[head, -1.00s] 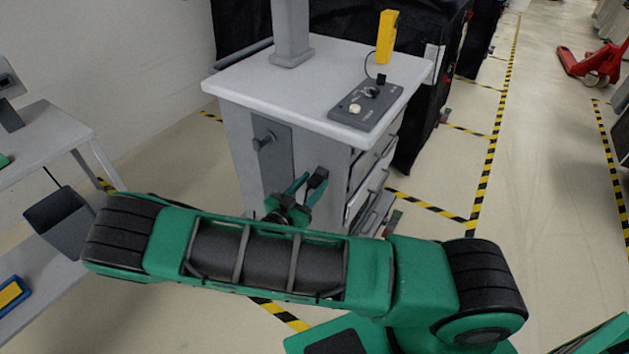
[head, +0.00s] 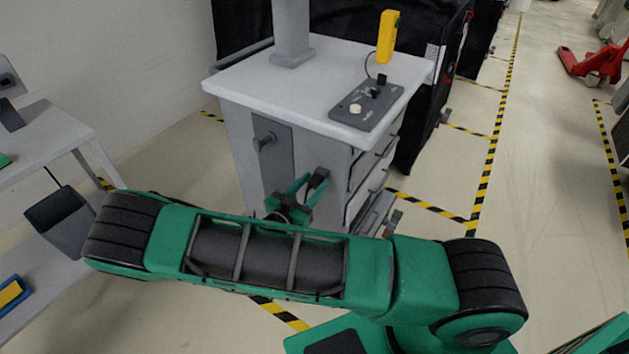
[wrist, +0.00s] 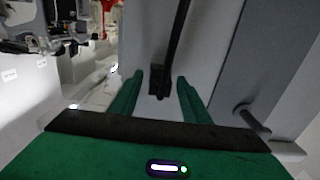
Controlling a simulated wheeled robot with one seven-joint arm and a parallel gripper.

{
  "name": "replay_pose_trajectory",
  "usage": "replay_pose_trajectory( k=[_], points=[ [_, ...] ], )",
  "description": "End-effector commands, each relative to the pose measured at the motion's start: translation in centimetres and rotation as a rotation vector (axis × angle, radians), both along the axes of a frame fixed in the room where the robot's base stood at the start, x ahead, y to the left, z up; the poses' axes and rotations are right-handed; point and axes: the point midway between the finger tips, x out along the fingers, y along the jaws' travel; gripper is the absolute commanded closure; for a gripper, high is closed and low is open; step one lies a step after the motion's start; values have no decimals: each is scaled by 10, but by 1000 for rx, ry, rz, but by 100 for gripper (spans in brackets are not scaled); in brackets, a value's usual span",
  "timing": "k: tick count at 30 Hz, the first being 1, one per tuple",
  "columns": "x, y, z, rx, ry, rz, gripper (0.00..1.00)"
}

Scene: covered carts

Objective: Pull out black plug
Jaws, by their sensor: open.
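The black plug (wrist: 158,82) with its black cable shows in the wrist view, against the grey cart face. It lies between the two green fingers of my gripper (wrist: 160,77), which stand apart on either side of it. A gap shows between the plug and each finger in that view. In the head view my gripper (head: 310,178) is at the side of the grey cart (head: 240,150), below its top. There I cannot clearly tell the plug from the dark parts at the fingers.
A dark handle (head: 266,141) sticks out of the cart near my gripper; it also shows in the wrist view (wrist: 254,121). A control panel (head: 366,106) and a yellow device (head: 387,38) are on the cart top. A shelf table (head: 40,135) stands left.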

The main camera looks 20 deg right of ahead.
Motion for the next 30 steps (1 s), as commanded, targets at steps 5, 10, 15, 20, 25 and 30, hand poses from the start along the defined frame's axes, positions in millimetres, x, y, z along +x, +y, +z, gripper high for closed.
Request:
replay_pose_trajectory(
  k=[5,10,15,20,25,30],
  points=[
    [0,0,0,1,1,-1,57],
    [0,0,0,0,0,0,64],
    [0,0,0,0,0,-1,100],
    [0,1,0,0,0,0,100],
    [-4,6,0,1,1,1,100],
    [-7,10,0,0,0,0,100]
  ],
)
